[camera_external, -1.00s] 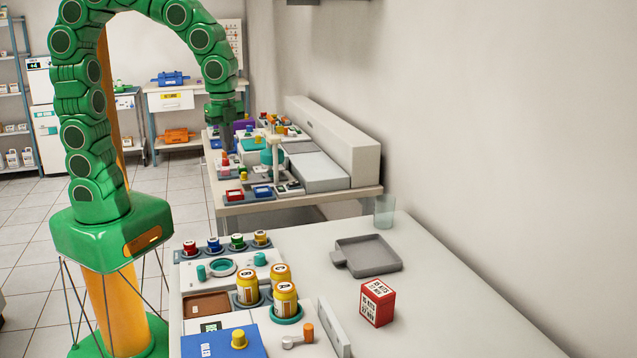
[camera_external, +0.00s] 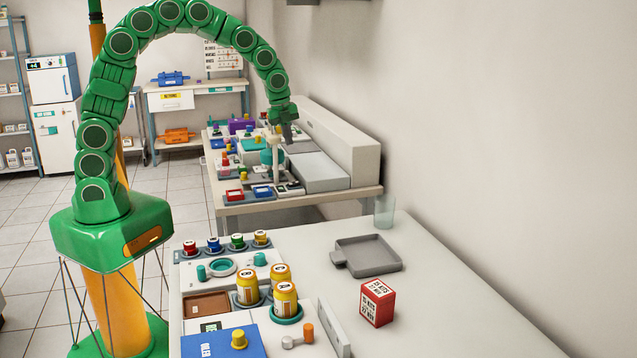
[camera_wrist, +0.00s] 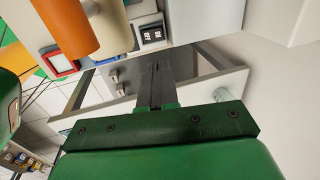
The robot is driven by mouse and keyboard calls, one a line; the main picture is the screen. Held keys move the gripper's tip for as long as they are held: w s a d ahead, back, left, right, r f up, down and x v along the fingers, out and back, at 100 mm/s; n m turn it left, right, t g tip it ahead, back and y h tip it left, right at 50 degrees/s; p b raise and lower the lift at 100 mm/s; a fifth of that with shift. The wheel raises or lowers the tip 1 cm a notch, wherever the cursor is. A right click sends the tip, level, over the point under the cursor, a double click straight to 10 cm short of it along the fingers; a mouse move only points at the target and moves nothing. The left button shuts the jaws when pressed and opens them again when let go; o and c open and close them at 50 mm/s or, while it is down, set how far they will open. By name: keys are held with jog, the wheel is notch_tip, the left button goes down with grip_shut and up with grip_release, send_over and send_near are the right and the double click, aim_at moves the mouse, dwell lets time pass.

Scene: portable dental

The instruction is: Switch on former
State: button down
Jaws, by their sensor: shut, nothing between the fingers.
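The far bench (camera_external: 290,207) holds a cluster of small devices, and I cannot tell which one is the former. Among them is a white post with a teal part (camera_external: 267,157). An orange cylinder (camera_wrist: 65,28) and a cream cylinder (camera_wrist: 108,28) are close at upper left, apart from the fingers. A small box with a dark display (camera_wrist: 152,34) lies beyond the fingertips.
The near table (camera_external: 440,300) carries yellow cans (camera_external: 285,300), a grey tray (camera_external: 368,254), a red box (camera_external: 377,303) and a glass (camera_external: 384,211). A long white housing (camera_external: 335,140) runs along the far bench's wall side. A red-rimmed tray (camera_wrist: 60,64) shows in the wrist view.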

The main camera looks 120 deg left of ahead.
aim_at(298, 182)
jog(key=f, duration=0.4)
jog(key=w+a+f, duration=0.1)
jog(key=f, duration=0.8)
jog(key=shift+w+a+f, duration=0.25)
jog(key=shift+w+a, duration=0.15)
jog(key=shift+f, duration=0.1)
